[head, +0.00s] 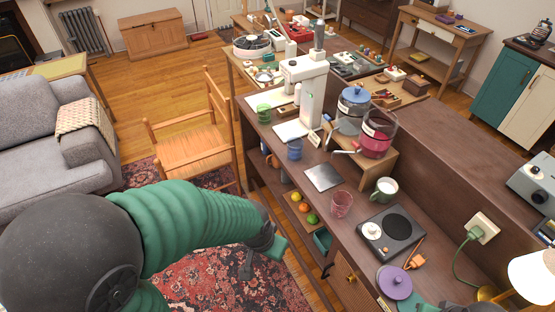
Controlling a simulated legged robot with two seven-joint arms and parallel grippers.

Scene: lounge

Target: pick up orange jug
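I cannot make out a thing that is clearly an orange jug. A pink-red see-through vessel (378,136) stands farther back on a low wooden stand. My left gripper (263,257) is in front of the counter's near side, below its top. Its fingers look apart, with nothing between them. A bit of my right arm shows at the bottom edge, right of the purple lid; its fingertips cannot be made out.
The counter (335,240) holds a dark hot plate (390,232), a pink cup (342,204), a white-green mug (384,190), a purple lid (395,282) and a blue cup (294,149). A lamp (533,276) stands at right. A wooden chair (195,140) is left of the counter.

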